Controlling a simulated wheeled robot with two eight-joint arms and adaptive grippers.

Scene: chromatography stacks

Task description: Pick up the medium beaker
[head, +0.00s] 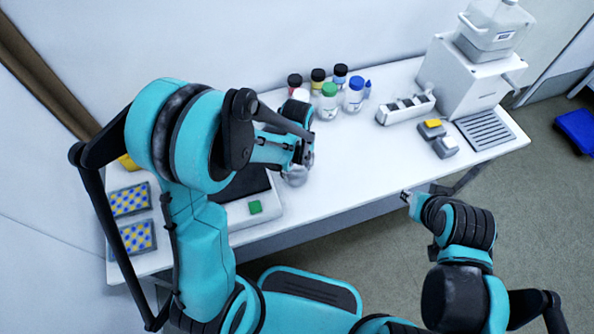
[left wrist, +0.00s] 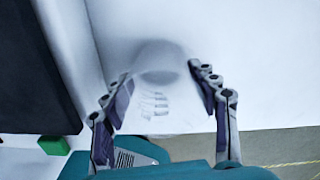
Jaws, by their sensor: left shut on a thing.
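The clear glass beaker (head: 297,177) is at my left gripper (head: 302,155) over the white bench, mostly hidden by the gripper in the head view.
Several capped bottles (head: 328,102) stand behind the beaker. A slotted rack (head: 405,109), small yellow-and-grey blocks (head: 433,129) and a white instrument (head: 462,80) are at right. A dark-topped device with a green button (head: 255,207) is at left. The bench's front middle (head: 365,170) is clear.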

